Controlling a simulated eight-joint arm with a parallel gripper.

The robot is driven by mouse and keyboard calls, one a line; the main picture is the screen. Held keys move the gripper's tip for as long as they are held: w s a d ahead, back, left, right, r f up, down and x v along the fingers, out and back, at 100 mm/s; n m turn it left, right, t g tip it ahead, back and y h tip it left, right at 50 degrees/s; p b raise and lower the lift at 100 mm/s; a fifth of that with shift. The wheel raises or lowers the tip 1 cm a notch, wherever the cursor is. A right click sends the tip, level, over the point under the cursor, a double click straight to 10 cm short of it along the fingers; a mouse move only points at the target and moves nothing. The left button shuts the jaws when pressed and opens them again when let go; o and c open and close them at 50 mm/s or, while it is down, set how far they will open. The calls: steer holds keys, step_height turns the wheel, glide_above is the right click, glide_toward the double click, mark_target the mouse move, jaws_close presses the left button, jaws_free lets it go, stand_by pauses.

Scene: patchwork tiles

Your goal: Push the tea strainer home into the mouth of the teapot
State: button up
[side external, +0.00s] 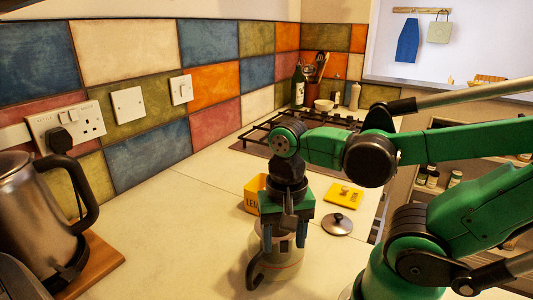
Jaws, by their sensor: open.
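The teapot (278,268) stands upright on the worktop, pale and rounded, with a dark handle towards the lower left. My gripper (284,240) points down over the teapot's mouth. Its two blue-grey fingers are apart, one at each side of the mouth. A small grey piece shows between the fingers, but I cannot tell whether it is the tea strainer or part of my gripper. The mouth is largely hidden, so the strainer's seating cannot be seen. A round metal lid with a dark knob (337,224) lies on the worktop to the right.
A yellow lettered tin (254,190) stands open close behind my gripper, with its yellow lid (344,195) to the right. A steel kettle (38,215) stands on a wooden board (98,262) at left. The hob (262,140) is behind. Worktop between kettle and teapot is clear.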

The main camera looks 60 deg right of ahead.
steer(key=shift+r, duration=1.05)
steer(key=shift+w, duration=0.1)
steer(key=w+n+t, duration=0.5)
steer(key=w+n, duration=0.1)
steer(key=n, duration=0.2)
steer(key=shift+w+r+t, duration=0.3)
steer(key=shift+w+r, duration=0.1)
steer(key=o, duration=0.5)
steer(key=shift+w+r+n+t, duration=0.6)
steer(key=shift+w+n, duration=0.3)
steer(key=shift+n, duration=0.2)
steer(key=shift+o, duration=1)
steer(key=w+d+r+n+g+h, duration=0.1)
steer(key=w+d+r+n+g, duration=0.1)
steer(key=r+n, duration=0.4)
steer(key=shift+w+r+n+h, duration=0.3)
steer(key=shift+w+r+n, duration=0.1)
steer(key=shift+w+r, duration=0.25)
steer(key=w+d+r+n+g+h, duration=0.1)
steer(key=d+r+n+g+h, duration=0.1)
steer(key=r+n, duration=0.35)
steer(key=w+d+r+n+g+h, duration=0.1)
steer(key=d+r+n+g, duration=0.1)
steer(key=r+n+g, duration=0.3)
steer(key=d+f+t, duration=0.2)
steer(key=d+f, duration=0.1)
steer(key=f, duration=0.6)
steer(key=shift+d+f, duration=0.2)
steer(key=shift+f, duration=0.2)
